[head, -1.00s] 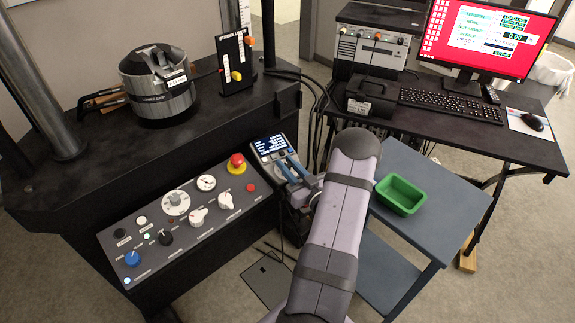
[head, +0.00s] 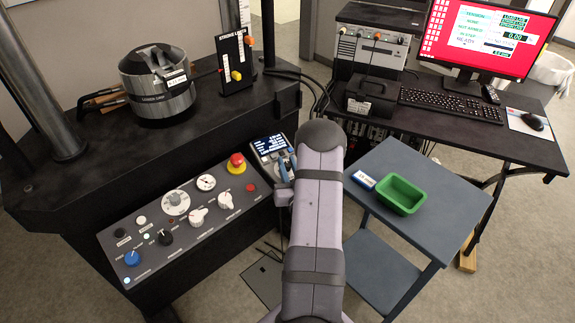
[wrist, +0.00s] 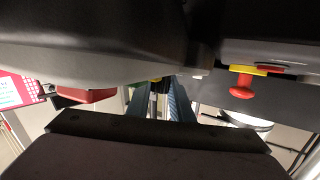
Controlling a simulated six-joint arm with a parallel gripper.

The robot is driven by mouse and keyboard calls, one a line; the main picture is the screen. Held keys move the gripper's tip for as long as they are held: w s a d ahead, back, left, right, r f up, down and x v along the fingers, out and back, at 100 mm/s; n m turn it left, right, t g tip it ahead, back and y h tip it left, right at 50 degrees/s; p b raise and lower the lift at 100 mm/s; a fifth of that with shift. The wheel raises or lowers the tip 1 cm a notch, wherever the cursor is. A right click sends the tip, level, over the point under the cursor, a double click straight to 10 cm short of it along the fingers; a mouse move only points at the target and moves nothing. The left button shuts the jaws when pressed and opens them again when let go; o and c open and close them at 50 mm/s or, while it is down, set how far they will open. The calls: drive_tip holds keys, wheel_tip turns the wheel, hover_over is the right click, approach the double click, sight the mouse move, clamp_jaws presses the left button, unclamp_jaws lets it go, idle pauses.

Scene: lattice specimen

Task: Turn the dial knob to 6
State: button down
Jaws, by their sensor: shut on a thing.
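A grey control panel (head: 250,215) on the front of the black bench carries a round dial (head: 175,203), white knobs (head: 198,216) and a black knob (head: 165,238); their markings are too small to read. A small display unit (head: 268,146) stands at the panel's right end. My gripper (head: 284,167) is low over the front of this unit, with blue fingers partly covered by my arm. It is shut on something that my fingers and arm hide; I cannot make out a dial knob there. In the wrist view my blue fingers (wrist: 171,103) point away, their tips unclear.
A red emergency button (head: 237,161) stands up close left of my gripper. On the right, a blue-grey side table (head: 415,240) holds a green tray (head: 402,193) and a small blue-and-white box (head: 363,181). A desk with a monitor (head: 487,36) stands behind.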

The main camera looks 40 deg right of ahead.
sight(289, 168)
drive_tip(key=c, duration=1.6)
unclamp_jaws()
drive_tip(key=shift+o, duration=0.2)
drive_tip(key=shift+s, duration=0.1)
drive_tip(key=shift+b+v, duration=0.85)
drive_tip(key=shift+v, duration=2.8)
